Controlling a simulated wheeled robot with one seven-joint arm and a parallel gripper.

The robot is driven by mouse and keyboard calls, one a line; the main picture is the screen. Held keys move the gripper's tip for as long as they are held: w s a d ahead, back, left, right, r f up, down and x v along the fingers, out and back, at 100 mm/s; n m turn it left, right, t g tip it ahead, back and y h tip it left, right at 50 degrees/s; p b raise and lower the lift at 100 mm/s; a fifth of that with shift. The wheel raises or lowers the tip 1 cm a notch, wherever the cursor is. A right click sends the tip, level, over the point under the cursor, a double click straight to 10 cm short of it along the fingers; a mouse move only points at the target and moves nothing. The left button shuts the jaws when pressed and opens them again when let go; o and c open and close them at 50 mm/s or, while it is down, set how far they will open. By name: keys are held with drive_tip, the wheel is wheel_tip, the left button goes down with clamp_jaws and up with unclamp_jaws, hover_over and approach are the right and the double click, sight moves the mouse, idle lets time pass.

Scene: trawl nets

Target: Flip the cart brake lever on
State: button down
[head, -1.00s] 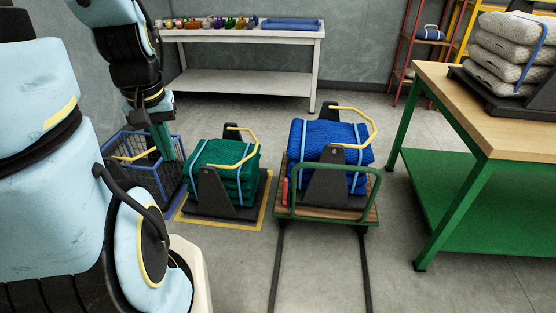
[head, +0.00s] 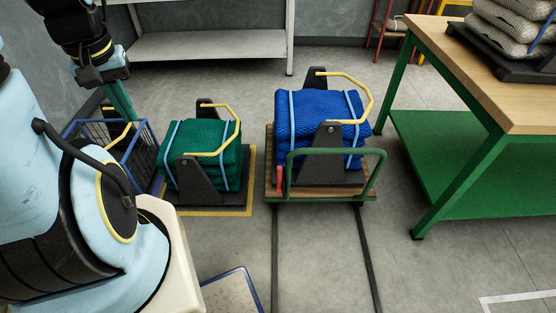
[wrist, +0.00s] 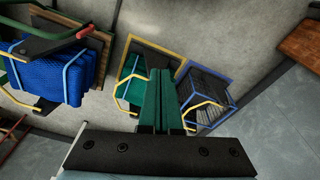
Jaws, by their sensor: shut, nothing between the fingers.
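The cart (head: 352,191) stands on floor rails in the middle of the head view, with a wooden deck and a green rail. The brake lever (head: 280,177), a short red-gripped handle, stands upright at its near left corner. In the wrist view the red lever (wrist: 88,32) shows at the upper left, beside the cart. My gripper (head: 126,112) is above the blue wire basket, well left of the lever and apart from it. In the wrist view its green fingers (wrist: 163,75) are together with nothing between them.
A blue net bundle (head: 310,112) in a black cradle with a yellow handle rides on the cart. A green net bundle (head: 207,152) stands between my gripper and the cart. The blue basket (head: 147,148) is below my gripper. A green-legged table (head: 470,90) stands right.

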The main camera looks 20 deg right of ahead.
drive_tip(key=w+d+f+m+g+b, duration=0.2)
drive_tip(key=w+d+f+b, duration=1)
drive_tip(key=w+d+f, duration=0.55)
drive_tip(key=d+f+m+g+b, duration=0.1)
drive_tip(key=d+f+b, duration=0.3)
drive_tip(key=d+f, duration=0.4)
drive_tip(key=s+d+f+g+y+b, duration=0.1)
drive_tip(key=d+f+b, duration=0.3)
drive_tip(key=d+f, duration=0.4)
drive_tip(key=d, duration=0.7)
drive_tip(key=shift+f+m, duration=0.2)
drive_tip(key=shift+m, duration=0.2)
drive_tip(key=shift+s, duration=0.1)
drive_tip(key=shift+a+f, duration=0.1)
